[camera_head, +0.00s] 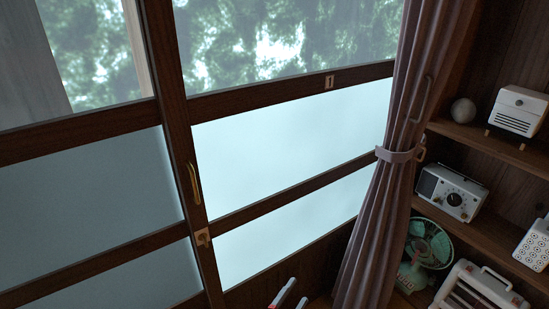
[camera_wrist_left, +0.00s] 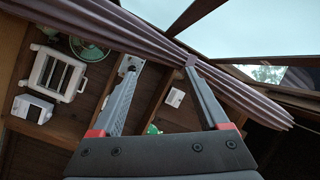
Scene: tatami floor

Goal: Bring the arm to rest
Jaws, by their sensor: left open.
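My left gripper (camera_head: 292,298) shows only as small tips at the bottom edge of the head view, in front of the dark lower frame of the window. In the left wrist view my left gripper (camera_wrist_left: 162,68) has its two grey fingers spread wide apart with nothing between them. Shelves and the curtain show behind the fingers, which seem to hold no object. The rest of my left arm is hidden below the head view. My right gripper is in neither view.
A mauve curtain (camera_head: 376,215) tied with a band hangs right of the sliding window (camera_head: 295,145). Wooden shelves (camera_head: 480,232) at the right hold a white radio (camera_head: 452,192), a green fan (camera_head: 428,245) and a white heater (camera_head: 480,290).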

